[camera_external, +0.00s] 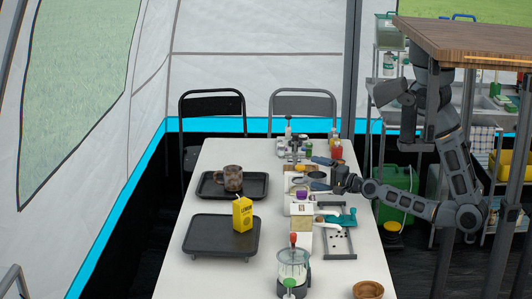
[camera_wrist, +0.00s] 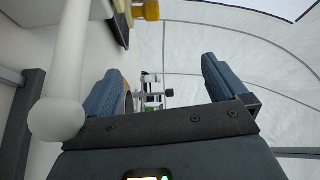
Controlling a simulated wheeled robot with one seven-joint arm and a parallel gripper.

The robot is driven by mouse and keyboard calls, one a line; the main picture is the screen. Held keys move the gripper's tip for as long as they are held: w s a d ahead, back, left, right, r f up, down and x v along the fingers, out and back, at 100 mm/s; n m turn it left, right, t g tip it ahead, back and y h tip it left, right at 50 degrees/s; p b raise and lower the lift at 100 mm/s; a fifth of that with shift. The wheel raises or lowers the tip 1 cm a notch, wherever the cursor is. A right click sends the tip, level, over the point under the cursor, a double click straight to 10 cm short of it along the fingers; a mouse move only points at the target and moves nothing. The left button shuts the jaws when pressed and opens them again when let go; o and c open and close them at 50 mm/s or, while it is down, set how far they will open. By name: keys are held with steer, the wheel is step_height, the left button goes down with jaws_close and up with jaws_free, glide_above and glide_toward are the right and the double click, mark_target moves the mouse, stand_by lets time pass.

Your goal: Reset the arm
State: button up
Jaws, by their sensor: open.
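My arm reaches in from the right over the white table (camera_external: 191,272). My gripper (camera_external: 312,174) is above the row of items along the table's right side, its fingers spread apart and pointing left. In the wrist view my gripper (camera_wrist: 170,85) shows two blue-grey fingers wide apart, with nothing clearly held between them. A pale rod with a round knob (camera_wrist: 57,118) is close to the camera, at the left. I cannot tell whether it touches the gripper.
A dark tray with a brown mug (camera_external: 233,178) and another tray (camera_external: 205,236) with a yellow carton (camera_external: 242,213) are at left. A wooden-topped counter (camera_external: 470,40) overhangs at right.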

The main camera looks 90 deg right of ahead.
steer(key=s+a+n+y, duration=0.1)
steer(key=s+a+n, duration=0.1)
steer(key=a+n, duration=0.1)
steer(key=s+a+n+y+p, duration=0.1)
steer(key=s+a+n, duration=0.2)
steer(key=a, duration=0.1)
steer(key=s+a+n+y, duration=0.2)
steer(key=s+a+n, duration=0.1)
steer(key=a, duration=0.1)
steer(key=shift+s+a+f+p, duration=0.1)
steer(key=shift+s+f+p, duration=0.1)
steer(key=shift+p, duration=0.2)
steer(key=s+a+r+n+y+p, duration=0.1)
steer(key=s+a+r+n+y, duration=0.1)
steer(key=s+n, duration=0.3)
steer(key=s+a+r+n+g+y+p, duration=0.1)
steer(key=s+a+r+n+y, duration=0.1)
steer(key=s+a+n, duration=0.3)
steer(key=s+n+y, duration=0.1)
steer(key=n, duration=0.2)
steer(key=shift+s+r, duration=0.2)
steer(key=shift+s, duration=0.1)
